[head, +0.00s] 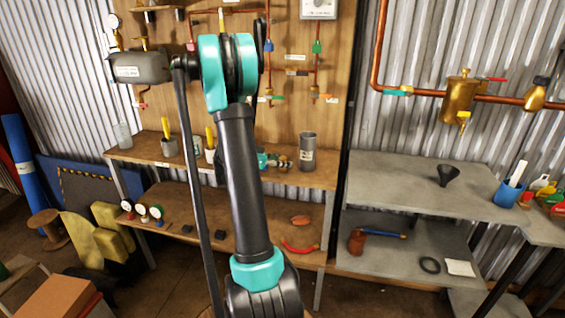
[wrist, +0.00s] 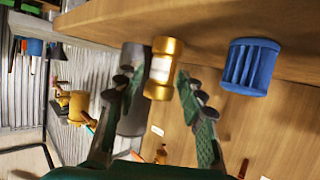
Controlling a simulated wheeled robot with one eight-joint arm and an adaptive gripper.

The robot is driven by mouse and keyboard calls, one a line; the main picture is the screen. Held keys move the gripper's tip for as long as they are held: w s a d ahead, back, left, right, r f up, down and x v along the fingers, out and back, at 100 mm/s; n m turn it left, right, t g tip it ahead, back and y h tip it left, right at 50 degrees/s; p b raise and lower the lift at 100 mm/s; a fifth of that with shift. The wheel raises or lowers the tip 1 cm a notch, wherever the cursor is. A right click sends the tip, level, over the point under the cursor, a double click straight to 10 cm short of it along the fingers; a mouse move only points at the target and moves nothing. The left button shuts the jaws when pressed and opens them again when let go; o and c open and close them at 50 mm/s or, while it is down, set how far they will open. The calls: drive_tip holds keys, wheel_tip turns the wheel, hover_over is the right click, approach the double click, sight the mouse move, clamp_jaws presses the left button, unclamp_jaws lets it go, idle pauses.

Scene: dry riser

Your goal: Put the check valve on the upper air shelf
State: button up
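A short brass cylinder with a white label, which looks like the check valve, shows in the wrist view (wrist: 162,70). In the head view a small brass piece (head: 285,164) sits on the upper wooden shelf (head: 325,178). My gripper (wrist: 161,83) has one finger on each side of the brass cylinder, the tips very close to it. Whether they touch it is not clear.
A blue ridged cylinder (wrist: 251,66) stands beside the brass one in the wrist view. A grey cup (head: 307,150) stands on the upper shelf close by. A lower wooden shelf (head: 250,225) holds gauges and a red-handled tool. A grey bench (head: 400,180) stands to the right.

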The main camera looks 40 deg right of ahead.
idle(0.3)
drive_tip(key=s+v, duration=0.1)
drive_tip(key=v, duration=1.1)
drive_tip(key=s+a+f+n+t+y, duration=0.1)
drive_tip(key=s+a+f+n+y, duration=0.3)
drive_tip(key=a, duration=0.5)
drive_tip(key=s+a+f+n+t+y, duration=0.2)
drive_tip(key=s+a+f+n+y, duration=0.2)
drive_tip(key=s+a+n, duration=0.4)
drive_tip(key=s+a+f+n+t+y, duration=0.2)
drive_tip(key=s+a+f+n+y, duration=0.2)
drive_tip(key=a, duration=0.5)
drive_tip(key=s+n+y, duration=0.1)
drive_tip(key=s+n, duration=0.1)
drive_tip(key=shift+a+n+y, duration=0.3)
drive_tip(key=shift+a+n, duration=0.1)
